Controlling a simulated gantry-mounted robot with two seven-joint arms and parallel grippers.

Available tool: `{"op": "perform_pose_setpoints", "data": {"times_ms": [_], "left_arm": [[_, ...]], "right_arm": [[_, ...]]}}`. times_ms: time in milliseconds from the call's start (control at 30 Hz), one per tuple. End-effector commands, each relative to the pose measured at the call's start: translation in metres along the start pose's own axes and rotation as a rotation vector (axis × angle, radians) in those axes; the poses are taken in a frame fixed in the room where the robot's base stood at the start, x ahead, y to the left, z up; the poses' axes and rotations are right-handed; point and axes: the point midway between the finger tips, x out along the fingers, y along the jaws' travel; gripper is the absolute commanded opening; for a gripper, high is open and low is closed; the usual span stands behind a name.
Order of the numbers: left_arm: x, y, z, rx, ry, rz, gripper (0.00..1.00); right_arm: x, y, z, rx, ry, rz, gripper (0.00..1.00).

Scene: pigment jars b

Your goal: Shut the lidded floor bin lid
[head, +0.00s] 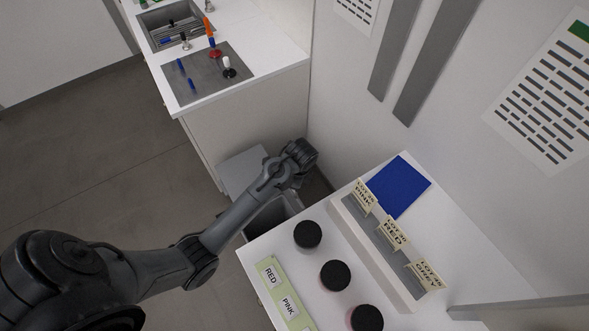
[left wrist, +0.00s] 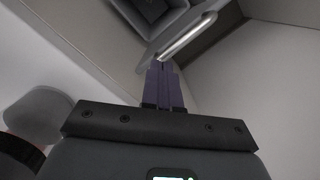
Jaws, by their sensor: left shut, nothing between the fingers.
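The floor bin (head: 262,222) stands on the floor in the gap between two white counters. In the head view its dark grey body shows partly, behind my left arm. Its light grey lid (head: 241,171) is raised off the opening, on the far side of the bin. My left gripper (left wrist: 162,68) is shut and empty. In the head view its hand is above the bin, right of the lid, and its fingertips are hidden. In the left wrist view the tips are close to a grey edge with a bright strip; contact is unclear. My right gripper is not in view.
The near counter (head: 470,270) holds black-lidded jars (head: 335,275), a rack with name cards (head: 393,234) and a blue sheet (head: 401,187). The far counter (head: 265,68) holds a grey mat with small tools. A wall stands right of the gap. Floor at left is clear.

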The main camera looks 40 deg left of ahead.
Motion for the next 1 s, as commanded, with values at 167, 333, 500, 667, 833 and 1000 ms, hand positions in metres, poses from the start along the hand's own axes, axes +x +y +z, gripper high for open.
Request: {"op": "perform_pose_setpoints", "data": {"times_ms": [167, 333, 500, 667, 833, 1000], "left_arm": [[-0.026, -0.061, -0.006, 0.313, -0.012, 0.105, 0.00], [-0.049, -0.091, -0.010, 0.544, 0.011, 0.183, 0.00], [-0.062, -0.103, -0.013, 0.670, 0.033, 0.224, 0.00], [-0.059, -0.105, -0.013, 0.705, 0.040, 0.236, 0.00], [-0.038, -0.099, -0.011, 0.705, 0.039, 0.239, 0.00], [-0.008, -0.092, -0.010, 0.705, 0.040, 0.238, 0.00]], "right_arm": [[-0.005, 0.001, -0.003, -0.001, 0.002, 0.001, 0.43], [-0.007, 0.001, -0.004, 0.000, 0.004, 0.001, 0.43], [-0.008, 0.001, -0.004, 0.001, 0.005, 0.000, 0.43], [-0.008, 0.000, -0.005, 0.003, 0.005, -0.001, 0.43], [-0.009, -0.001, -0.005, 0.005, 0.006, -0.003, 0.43], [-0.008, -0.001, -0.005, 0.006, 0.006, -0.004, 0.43]]}}
